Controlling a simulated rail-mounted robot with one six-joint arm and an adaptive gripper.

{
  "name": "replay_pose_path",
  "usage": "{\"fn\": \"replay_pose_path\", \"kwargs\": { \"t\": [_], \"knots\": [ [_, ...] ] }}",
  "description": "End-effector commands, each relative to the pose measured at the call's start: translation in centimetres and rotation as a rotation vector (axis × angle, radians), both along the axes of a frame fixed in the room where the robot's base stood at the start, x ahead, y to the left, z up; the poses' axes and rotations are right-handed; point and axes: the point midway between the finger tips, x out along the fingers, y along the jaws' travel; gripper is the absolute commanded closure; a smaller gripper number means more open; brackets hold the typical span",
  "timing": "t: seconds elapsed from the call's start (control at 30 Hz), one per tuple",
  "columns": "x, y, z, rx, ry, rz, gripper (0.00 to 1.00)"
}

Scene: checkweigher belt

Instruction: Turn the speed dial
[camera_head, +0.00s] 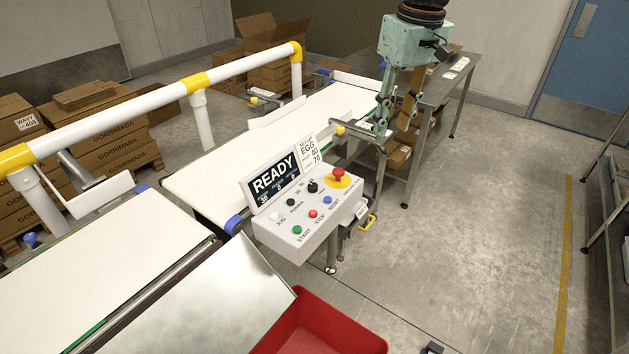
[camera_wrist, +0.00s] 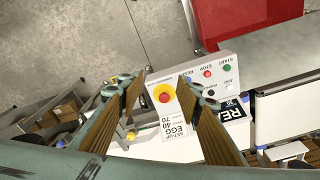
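The white control box (camera_head: 290,240) stands at the belt's side. Its black dial (camera_head: 313,186) has small numbers around it and sits left of the red emergency stop (camera_head: 338,174) on its yellow plate. A second black knob (camera_head: 290,202) is further left. My gripper (camera_head: 393,125) hangs pointing down, up and right of the box, apart from it. In the wrist view my gripper (camera_wrist: 158,83) is open and empty, with the emergency stop (camera_wrist: 164,94) showing between the fingers. One finger covers part of the panel, and the numbered dial does not show clearly there.
White, green, red and blue buttons crowd the panel front. A READY display (camera_head: 273,180) and an upright label card (camera_head: 312,150) stand behind the knobs. A red bin (camera_head: 330,325) is below, a steel table (camera_head: 435,90) behind the gripper.

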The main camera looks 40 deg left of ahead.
Motion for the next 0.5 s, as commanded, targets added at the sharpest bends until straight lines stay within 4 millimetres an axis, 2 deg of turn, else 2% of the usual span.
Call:
{"fn": "replay_pose_path", "kwargs": {
  "t": [0.03, 0.5],
  "knots": [
    [-0.1, 1.5, -0.7, -0.007, 0.003, 0.03, 0.68],
    [-2.7, 13.6, -7.3, -0.069, 0.017, 0.302, 0.68]
  ]
}}
